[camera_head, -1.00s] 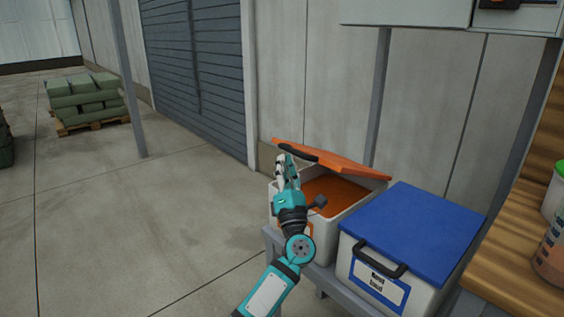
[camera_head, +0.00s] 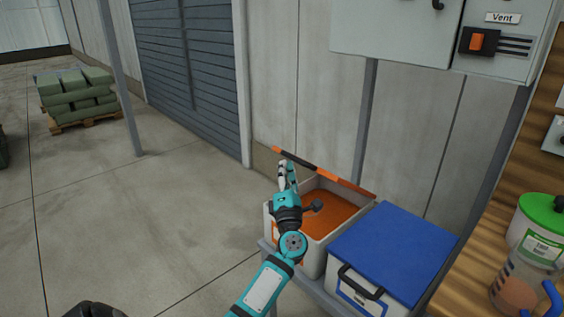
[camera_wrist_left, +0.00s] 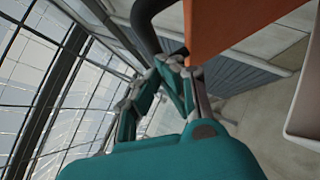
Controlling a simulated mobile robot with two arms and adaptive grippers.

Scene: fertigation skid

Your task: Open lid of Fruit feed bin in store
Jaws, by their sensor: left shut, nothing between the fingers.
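The feed bin with the orange lid (camera_head: 342,182) is a white box (camera_head: 313,257) with orange contents showing inside. Its lid stands raised at the back, seen nearly edge-on, with a dark handle on its edge. My left gripper (camera_head: 288,165) is shut and empty, at the lid's left part by the handle. In the left wrist view the fingers (camera_wrist_left: 180,65) are close to the dark handle (camera_wrist_left: 146,25) and the orange lid (camera_wrist_left: 230,22); I cannot tell if they touch. The bin's label is mostly hidden by my arm. My right gripper is not clearly seen.
A closed white bin with a blue lid (camera_head: 393,250) stands to the right on the same grey stand. A wooden bench (camera_head: 465,285) with a green-lidded tub (camera_head: 540,222) and a jug (camera_head: 518,285) is at far right. A grey cabinet (camera_head: 395,30) hangs above.

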